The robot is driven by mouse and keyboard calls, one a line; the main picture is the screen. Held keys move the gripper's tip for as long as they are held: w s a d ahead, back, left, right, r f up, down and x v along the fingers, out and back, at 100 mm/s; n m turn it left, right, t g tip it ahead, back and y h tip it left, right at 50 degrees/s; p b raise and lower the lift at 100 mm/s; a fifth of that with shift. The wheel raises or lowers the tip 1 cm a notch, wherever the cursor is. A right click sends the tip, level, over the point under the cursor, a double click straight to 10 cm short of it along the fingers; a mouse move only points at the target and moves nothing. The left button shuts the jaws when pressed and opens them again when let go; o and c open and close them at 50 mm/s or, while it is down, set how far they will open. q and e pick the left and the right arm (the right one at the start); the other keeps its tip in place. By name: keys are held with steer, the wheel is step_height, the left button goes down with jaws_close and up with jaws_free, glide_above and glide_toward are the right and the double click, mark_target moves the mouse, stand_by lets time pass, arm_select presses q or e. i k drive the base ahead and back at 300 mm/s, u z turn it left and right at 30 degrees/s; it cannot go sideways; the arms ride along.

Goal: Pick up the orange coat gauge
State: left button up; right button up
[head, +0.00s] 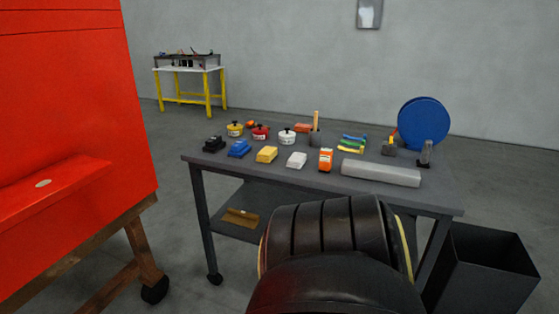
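A small upright orange device with a light face, which looks like the orange coat gauge (326,160), stands near the front edge of the dark grey table (222,164). It is between a white block (296,160) and a long grey roll (380,173). A black, ribbed arm part of mine fills the bottom middle of the view, in front of the table, and hides part of its lower shelf. Neither of my grippers shows in the head view.
Yellow (267,154) and blue (239,148) blocks, several small lidded pots and a blue disc (424,123) share the table. A black bin (483,270) stands at right. A large red panel (70,120) on a wheeled wooden stand is at left. A yellow-legged bench (190,85) is behind.

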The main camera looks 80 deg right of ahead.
mark_target(326, 159)
steer(key=z, duration=2.95)
steer(key=k, duration=0.4)
steer(key=u, duration=1.05)
steer(key=i, duration=1.65)
steer(key=z, duration=0.9)
steer(key=i, duration=0.75)
steer(key=z, duration=0.65)
